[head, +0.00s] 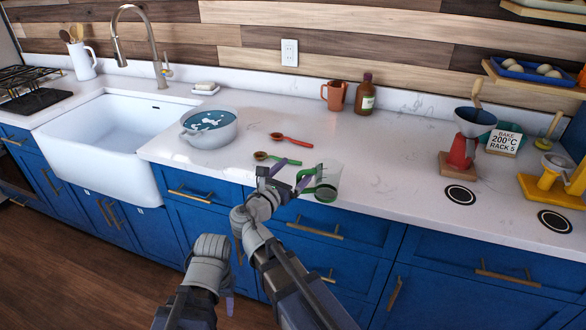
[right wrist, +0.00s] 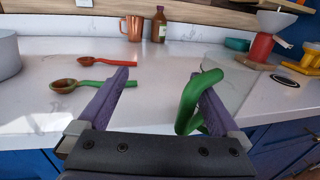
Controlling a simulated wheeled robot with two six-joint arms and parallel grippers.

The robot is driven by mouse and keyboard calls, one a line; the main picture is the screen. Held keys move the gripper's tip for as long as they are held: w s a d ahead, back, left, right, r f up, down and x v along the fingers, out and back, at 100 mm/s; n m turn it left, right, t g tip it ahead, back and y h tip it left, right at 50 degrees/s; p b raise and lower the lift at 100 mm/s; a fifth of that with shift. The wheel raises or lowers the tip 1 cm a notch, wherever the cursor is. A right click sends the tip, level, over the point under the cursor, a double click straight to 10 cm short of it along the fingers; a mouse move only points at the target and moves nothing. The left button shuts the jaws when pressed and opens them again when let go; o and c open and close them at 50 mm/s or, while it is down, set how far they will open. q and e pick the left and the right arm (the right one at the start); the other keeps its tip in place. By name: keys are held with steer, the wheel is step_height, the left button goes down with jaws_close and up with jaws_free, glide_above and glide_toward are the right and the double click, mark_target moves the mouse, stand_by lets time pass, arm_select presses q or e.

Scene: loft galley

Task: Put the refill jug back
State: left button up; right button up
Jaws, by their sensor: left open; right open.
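The refill jug (head: 328,183) is a clear jug with a green handle and some green at its bottom. It stands upright at the counter's front edge. My right gripper (head: 284,178) is open at the handle side, left of the jug. In the right wrist view the green handle (right wrist: 187,105) overlaps the right finger, and the clear body (right wrist: 228,80) is beyond it. I cannot tell whether finger and handle touch. My left gripper (head: 228,292) is low in front of the cabinets, apart from the counter; it is open, its fingers mostly hidden.
Green (head: 277,158) and red (head: 290,139) spoons lie left of the jug. A bowl of blue liquid (head: 192,137) stands further left. Black round mats (head: 460,195) (head: 554,222) lie right, by a red funnel stand (head: 459,154) and yellow device (head: 555,188). Counter between jug and stand is clear.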

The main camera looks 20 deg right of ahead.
steer(key=shift+d, duration=0.1)
jaws_close()
stand_by(0.7)
step_height(320, 180, up, 10)
steer(key=p, duration=1)
steer(key=shift+r+p, duration=0.25)
steer(key=shift+p, duration=0.05)
